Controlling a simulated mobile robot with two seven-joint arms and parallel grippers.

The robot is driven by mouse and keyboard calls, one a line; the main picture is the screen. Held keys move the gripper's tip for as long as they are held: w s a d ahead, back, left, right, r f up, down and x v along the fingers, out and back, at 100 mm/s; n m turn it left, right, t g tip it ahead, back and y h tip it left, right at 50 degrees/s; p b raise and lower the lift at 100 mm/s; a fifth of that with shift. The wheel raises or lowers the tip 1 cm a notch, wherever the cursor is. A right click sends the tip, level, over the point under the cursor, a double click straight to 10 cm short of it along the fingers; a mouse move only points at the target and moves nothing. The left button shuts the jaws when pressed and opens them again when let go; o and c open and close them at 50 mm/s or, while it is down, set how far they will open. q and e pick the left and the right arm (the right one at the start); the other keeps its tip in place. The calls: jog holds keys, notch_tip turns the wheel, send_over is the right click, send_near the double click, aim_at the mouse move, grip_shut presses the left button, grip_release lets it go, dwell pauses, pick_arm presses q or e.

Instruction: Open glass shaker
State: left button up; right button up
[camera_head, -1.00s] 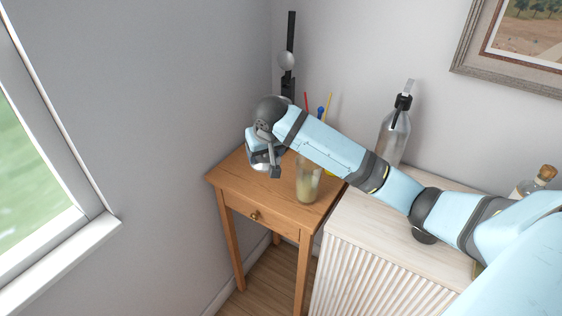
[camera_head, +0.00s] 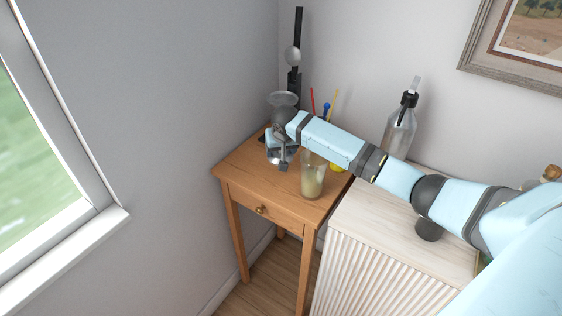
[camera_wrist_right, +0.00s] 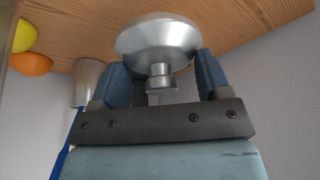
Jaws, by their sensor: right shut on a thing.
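My right gripper (camera_head: 282,160) is over the small wooden table, just left of a glass (camera_head: 313,184) holding something pale yellow. In the right wrist view, my right gripper (camera_wrist_right: 160,85) has its two blue fingers on either side of the neck of a rounded silver metal piece (camera_wrist_right: 158,42), and is shut on it. This looks like the shaker's metal top; the wrist hides most of it in the head view. I cannot tell whether it touches a glass body below. My left gripper is not in view.
The wooden table (camera_head: 240,172) has free room at its front left. A tall black stand (camera_head: 298,35) is behind the gripper. A clear bottle (camera_head: 400,132) stands on the white cabinet (camera_head: 345,215) to the right. Yellow (camera_wrist_right: 10,38) and orange (camera_wrist_right: 30,63) rounded things show in the wrist view.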

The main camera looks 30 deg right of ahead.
jog(key=shift+f, duration=2.75)
jog(key=o, duration=1.1)
jog(key=shift+c, duration=0.2)
jog(key=v, duration=1.2)
jog(key=shift+r, duration=0.15)
